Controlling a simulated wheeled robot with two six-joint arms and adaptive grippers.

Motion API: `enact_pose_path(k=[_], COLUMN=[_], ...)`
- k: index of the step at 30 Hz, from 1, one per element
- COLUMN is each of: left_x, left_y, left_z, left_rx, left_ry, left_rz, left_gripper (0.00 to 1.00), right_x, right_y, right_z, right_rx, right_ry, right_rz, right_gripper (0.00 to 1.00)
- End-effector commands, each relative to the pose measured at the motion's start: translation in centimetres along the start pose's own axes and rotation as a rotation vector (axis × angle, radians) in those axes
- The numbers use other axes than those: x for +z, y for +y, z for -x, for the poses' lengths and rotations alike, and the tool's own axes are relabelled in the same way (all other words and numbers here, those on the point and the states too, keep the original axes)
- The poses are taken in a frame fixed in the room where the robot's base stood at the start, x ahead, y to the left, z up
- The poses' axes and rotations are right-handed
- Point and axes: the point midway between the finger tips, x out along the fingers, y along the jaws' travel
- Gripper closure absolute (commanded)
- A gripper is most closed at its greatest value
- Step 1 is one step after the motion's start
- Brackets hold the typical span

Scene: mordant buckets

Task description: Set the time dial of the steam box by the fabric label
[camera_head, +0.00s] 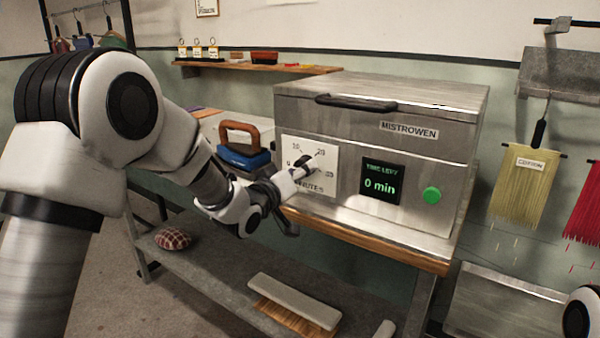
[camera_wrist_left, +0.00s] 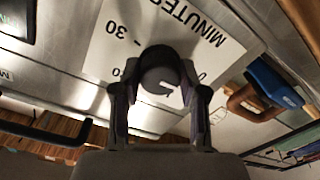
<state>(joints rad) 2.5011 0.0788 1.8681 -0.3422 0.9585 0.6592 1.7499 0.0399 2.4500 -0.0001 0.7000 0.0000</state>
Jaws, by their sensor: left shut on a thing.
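The steam box (camera_head: 380,120) is a metal box marked MISTROWEN on a bench. Its white dial plate (camera_head: 291,146) carries minute marks from 0 to 30. My left gripper (camera_head: 300,171) is at the plate, shut on the dark round time dial (camera_wrist_left: 160,70), which shows between the two fingers in the left wrist view. A short white mark shows on the dial; which number it points to is unclear. The box's display (camera_head: 381,182) reads "TIME LEFT 0 min". The fabric label (camera_head: 530,163) reads COTTON and hangs on yellow-green yarn at the right.
A green button (camera_head: 432,194) is right of the display. A blue object with a brown handle (camera_head: 240,137) stands left of the box, near my left arm. A shelf (camera_head: 250,67) with small items is behind. A lower shelf (camera_head: 205,280) holds a patterned bundle and a brush.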

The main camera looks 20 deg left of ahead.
Motion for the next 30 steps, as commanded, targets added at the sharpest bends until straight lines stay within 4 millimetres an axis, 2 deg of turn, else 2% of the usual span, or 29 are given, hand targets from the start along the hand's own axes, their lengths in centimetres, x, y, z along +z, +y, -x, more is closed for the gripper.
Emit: enact_pose_path(k=[21, 30], left_x=[0.1, 0.0], left_y=[-0.3, -0.3], left_z=[0.0, 0.0], left_rx=[0.018, 0.023], left_ry=[0.021, 0.028], left_rz=[-0.663, -0.884], left_gripper=[0.92, 0.92], right_x=[0.0, 0.0], right_y=[0.0, 0.0], right_z=[-2.4, -3.3], right_rx=[0.000, 0.000], right_ry=[0.000, 0.000], right_rz=[0.000, 0.000], right_gripper=[1.00, 1.00])
